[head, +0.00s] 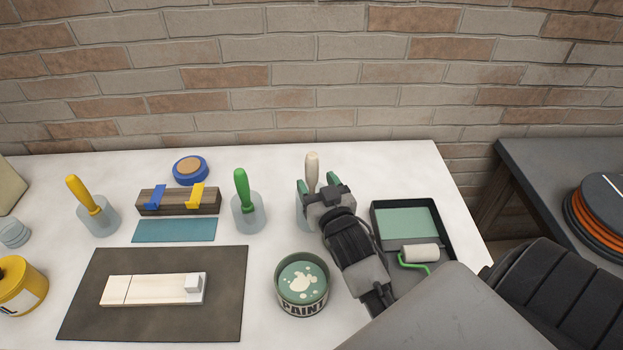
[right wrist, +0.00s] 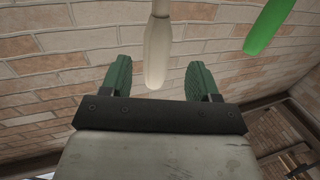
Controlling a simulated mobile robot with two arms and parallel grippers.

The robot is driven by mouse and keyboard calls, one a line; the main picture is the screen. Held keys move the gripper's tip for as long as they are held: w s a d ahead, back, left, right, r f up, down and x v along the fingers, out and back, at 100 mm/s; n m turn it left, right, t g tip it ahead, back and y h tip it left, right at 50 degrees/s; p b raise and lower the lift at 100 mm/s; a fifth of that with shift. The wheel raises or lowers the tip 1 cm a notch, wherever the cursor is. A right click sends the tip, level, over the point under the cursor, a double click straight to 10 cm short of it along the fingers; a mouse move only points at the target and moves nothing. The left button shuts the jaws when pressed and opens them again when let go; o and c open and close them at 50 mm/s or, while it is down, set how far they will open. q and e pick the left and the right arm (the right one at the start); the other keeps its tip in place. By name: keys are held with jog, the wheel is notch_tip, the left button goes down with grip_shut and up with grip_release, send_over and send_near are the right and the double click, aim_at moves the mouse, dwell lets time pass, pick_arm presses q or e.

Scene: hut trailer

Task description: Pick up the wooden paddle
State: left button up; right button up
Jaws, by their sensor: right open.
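The wooden paddle (head: 312,168) shows as a pale beige handle standing upright behind my right gripper, in a clear holder that the gripper mostly hides. My right gripper (head: 317,188) is open in front of it, its green fingers to either side of the handle. In the right wrist view the pale handle (right wrist: 158,50) lies in line with the gap between the open fingers (right wrist: 160,76). I cannot tell whether a finger touches it. The paddle's lower part is hidden. My left gripper is not in view.
A green-handled tool (head: 241,188) stands in a clear holder to the left, a yellow-handled one (head: 79,192) farther left. A paint can (head: 303,285) stands left of my right arm, a roller tray (head: 446,240) to its right. A brick wall (head: 260,75) rises behind.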

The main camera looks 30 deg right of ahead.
aim_at(314, 175)
jog(key=shift+w+d, duration=0.15)
jog(key=shift+w, duration=0.25)
jog(key=x, duration=0.1)
jog(key=p+x, duration=0.1)
jog(key=x, duration=0.1)
jog(key=p+x, duration=0.1)
jog(key=shift+w+d+r, duration=0.1)
jog(key=shift+d+r, duration=0.1)
jog(key=shift+r, duration=0.1)
jog(key=shift+w+d+f, duration=0.15)
jog(key=shift+w+f, duration=0.05)
jog(key=shift+w, duration=0.3)
jog(key=shift+s, duration=0.1)
jog(key=c, duration=0.4)
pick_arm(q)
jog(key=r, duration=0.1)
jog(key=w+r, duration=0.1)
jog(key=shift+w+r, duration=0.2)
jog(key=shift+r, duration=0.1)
pick_arm(e)
jog(key=c, duration=0.6)
jog(key=shift+r, duration=0.15)
